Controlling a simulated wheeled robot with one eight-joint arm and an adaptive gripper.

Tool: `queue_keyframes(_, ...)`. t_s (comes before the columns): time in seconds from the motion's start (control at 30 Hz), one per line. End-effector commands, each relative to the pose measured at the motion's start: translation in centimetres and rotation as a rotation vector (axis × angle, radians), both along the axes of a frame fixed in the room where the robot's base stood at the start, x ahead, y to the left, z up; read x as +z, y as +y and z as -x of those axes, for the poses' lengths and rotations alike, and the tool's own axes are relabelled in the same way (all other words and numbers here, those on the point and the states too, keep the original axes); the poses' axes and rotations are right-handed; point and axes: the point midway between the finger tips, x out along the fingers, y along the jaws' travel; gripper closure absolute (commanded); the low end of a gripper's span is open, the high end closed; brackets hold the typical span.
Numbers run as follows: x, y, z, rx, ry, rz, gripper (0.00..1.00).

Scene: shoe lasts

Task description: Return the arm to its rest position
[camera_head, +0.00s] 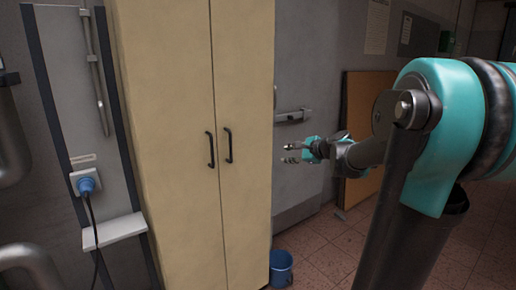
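My arm (437,120), teal and dark grey, enters from the right side of the head view and reaches away toward the middle. My gripper (290,153) is small at the arm's far end, just right of the yellow cabinet's edge in the picture. Its two fingers point left, with a gap between them, and I see nothing held. The gripper shows in front of a grey door, apart from anything as far as I can tell.
A tall yellow cabinet (180,120) with black handles stands left of the gripper. A grey door (298,185) with a bar handle is behind. A blue bucket (281,268) sits on the tiled floor. A brown board (366,110) leans at the wall. A blue plug (86,185) is at left.

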Motion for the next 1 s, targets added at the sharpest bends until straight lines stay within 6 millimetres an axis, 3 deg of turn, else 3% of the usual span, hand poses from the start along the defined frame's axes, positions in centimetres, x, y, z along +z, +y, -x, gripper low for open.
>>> queue_keyframes(0.03,-2.5,0.7,2.5,0.066,-0.013,0.125,0.68)
queue_keyframes(0.23,-12.4,0.6,12.4,0.38,-0.063,0.652,0.68)
queue_keyframes(0.4,-19.8,-1.8,20.9,0.688,-0.078,1.056,0.68)
queue_keyframes(0.53,-23.8,-4.3,26.2,0.903,-0.069,1.289,0.68)
queue_keyframes(0.7,-26.3,-6.6,30.1,1.076,-0.053,1.453,0.68)
queue_keyframes(1.0,-26.7,-7.3,30.9,1.118,-0.047,1.489,0.68)
